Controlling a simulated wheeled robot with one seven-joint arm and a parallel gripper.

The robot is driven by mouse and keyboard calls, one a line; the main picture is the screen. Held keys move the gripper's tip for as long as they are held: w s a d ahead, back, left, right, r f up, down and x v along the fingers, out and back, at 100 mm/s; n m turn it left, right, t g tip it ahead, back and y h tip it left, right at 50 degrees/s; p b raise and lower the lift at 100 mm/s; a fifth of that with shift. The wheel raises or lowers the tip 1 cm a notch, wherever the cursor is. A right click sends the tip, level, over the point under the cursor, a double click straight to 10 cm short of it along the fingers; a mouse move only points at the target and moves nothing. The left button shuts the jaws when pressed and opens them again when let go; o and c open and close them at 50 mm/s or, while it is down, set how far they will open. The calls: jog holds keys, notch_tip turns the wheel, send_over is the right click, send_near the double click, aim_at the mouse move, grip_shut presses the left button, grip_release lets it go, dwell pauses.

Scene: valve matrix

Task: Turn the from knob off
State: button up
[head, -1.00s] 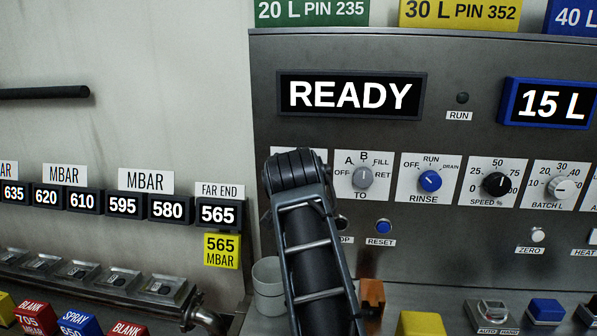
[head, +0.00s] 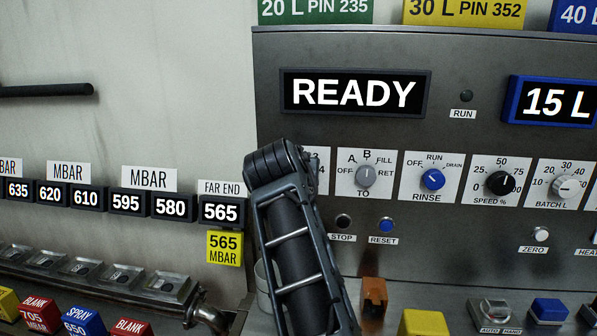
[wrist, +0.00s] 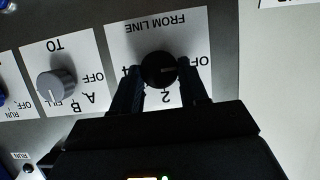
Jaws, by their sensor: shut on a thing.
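The black FROM LINE knob (wrist: 158,69) shows in the wrist view, which is upside down, on a white plate (wrist: 140,33). My gripper (wrist: 162,76) has one finger on each side of it and is shut on it. The knob's pale mark lies level and points to the right, towards the partly hidden OFF label (wrist: 201,61). A finger covers part of the plate. In the head view my arm hides the knob and my gripper; only an edge of its plate (head: 323,165) shows.
The grey TO knob (head: 366,176) is close beside, also in the wrist view (wrist: 56,84). The blue RINSE knob (head: 432,179) is farther right. STOP (head: 343,221) and RESET (head: 386,225) buttons sit below. The display (head: 355,93) reads READY.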

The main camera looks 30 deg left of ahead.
jog(key=shift+f, duration=0.2)
jog(key=o, duration=1.1)
jog(key=shift+r, duration=0.1)
jog(key=shift+c, duration=0.2)
jog(key=b+v, duration=0.1)
jog(key=v, duration=0.7)
jog(key=shift+b, duration=0.35)
